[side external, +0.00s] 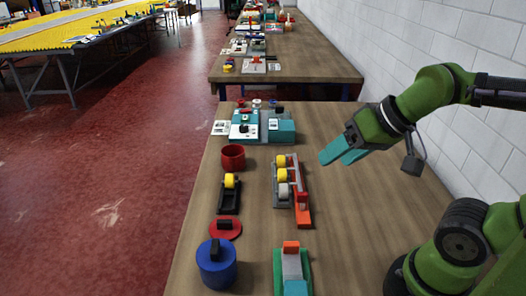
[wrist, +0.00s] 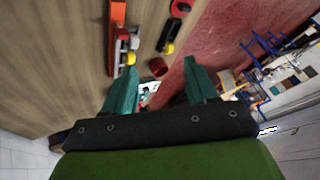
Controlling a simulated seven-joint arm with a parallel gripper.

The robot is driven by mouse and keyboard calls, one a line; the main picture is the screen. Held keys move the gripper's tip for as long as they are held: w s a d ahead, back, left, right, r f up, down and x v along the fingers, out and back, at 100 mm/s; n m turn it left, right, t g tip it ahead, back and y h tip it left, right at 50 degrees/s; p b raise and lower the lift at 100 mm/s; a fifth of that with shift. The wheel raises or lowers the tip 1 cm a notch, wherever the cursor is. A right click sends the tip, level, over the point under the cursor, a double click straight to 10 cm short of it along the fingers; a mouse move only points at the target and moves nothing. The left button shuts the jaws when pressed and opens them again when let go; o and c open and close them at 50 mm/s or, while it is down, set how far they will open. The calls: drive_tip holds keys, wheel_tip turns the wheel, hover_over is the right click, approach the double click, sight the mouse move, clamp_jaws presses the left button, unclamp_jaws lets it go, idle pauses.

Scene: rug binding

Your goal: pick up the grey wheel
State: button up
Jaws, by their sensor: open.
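The grey wheel (side external: 283,191) sits in a grey and orange holder (side external: 303,205) on the wooden table, in line with two yellow wheels (side external: 280,161) behind it. In the wrist view the holder (wrist: 117,20) shows at the upper left, with a pale wheel (wrist: 123,34) on its side. My gripper (side external: 333,158) has teal fingers. It is open and empty, above the table to the right of the holder and apart from it. The wrist view shows the fingers (wrist: 159,67) spread wide with nothing held between them.
Left of the holder are a black dispenser with a yellow wheel (side external: 231,181), a red cup (side external: 233,157), a red disc (side external: 226,229) and a blue canister (side external: 216,264). A green-based tool (side external: 292,270) lies in front. Bare table lies right of the holder, before a white wall.

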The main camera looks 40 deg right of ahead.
drive_tip(key=m+g, duration=0.5)
drive_tip(key=g, duration=0.4)
hover_over(284, 186)
drive_tip(key=w, duration=0.2)
drive_tip(key=f, duration=1)
drive_tip(key=d+f, duration=0.1)
drive_tip(key=f, duration=0.4)
drive_tip(key=shift+s+f, duration=0.15)
drive_tip(key=shift+s, duration=0.05)
drive_tip(key=shift+x, duration=2.95)
drive_tip(key=shift+s+d, duration=0.15)
clamp_jaws()
